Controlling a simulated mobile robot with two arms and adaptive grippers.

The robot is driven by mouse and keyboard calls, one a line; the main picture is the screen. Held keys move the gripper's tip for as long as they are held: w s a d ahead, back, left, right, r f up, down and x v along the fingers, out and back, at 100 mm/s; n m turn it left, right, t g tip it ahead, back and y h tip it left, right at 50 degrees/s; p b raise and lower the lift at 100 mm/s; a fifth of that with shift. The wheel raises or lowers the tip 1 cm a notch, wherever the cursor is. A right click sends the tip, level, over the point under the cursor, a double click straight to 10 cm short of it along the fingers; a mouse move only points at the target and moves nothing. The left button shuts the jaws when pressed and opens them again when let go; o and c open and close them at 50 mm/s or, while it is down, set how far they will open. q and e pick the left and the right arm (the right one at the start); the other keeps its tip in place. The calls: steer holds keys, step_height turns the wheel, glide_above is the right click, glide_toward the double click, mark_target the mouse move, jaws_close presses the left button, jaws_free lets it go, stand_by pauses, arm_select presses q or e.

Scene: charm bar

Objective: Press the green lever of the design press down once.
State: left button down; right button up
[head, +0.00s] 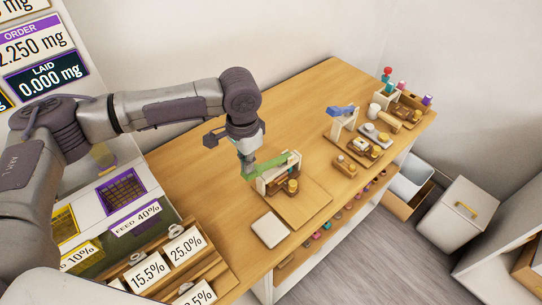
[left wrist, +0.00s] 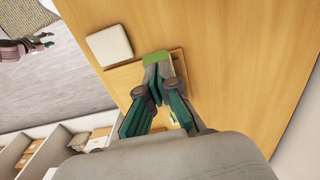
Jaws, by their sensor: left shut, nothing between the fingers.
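The design press (head: 278,178) stands on a wooden board on the table, with a white frame and brown and yellow parts. Its green lever (head: 280,163) sticks up and out to the left, toward my left gripper. My left gripper (head: 248,173) points down at the lever's left end, shut and empty. In the left wrist view the green lever (left wrist: 158,57) shows just beyond my left fingertips (left wrist: 155,84); I cannot tell whether they touch. The gripper hides most of the press there. What looks like my right gripper (left wrist: 42,41) is at the upper left, over the floor, away from the press.
A pale square pad (head: 270,229) lies in front of the press. A second press with a blue lever (head: 341,110) stands farther right, with small trays and bottles behind it. Labelled feed bins (head: 135,215) stand at the near left. Bare table lies behind the press.

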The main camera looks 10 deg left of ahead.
arm_select(q)
steer(key=shift+s+a+f, duration=0.1)
steer(key=shift+f, duration=0.8)
steer(key=shift+s+a+f, duration=0.1)
steer(key=shift+f, duration=0.8)
steer(key=shift+r, duration=0.15)
steer(key=shift+w+d+r+p, duration=0.15)
steer(key=shift+r+p, duration=1.2)
steer(key=shift+p, duration=0.15)
steer(key=shift+w+d+r+p, duration=0.1)
steer(key=shift+r+p, duration=1.25)
steer(key=shift+p, duration=0.15)
step_height(320, 180, up, 5)
steer(key=p, duration=0.5)
steer(key=shift+p, duration=0.4)
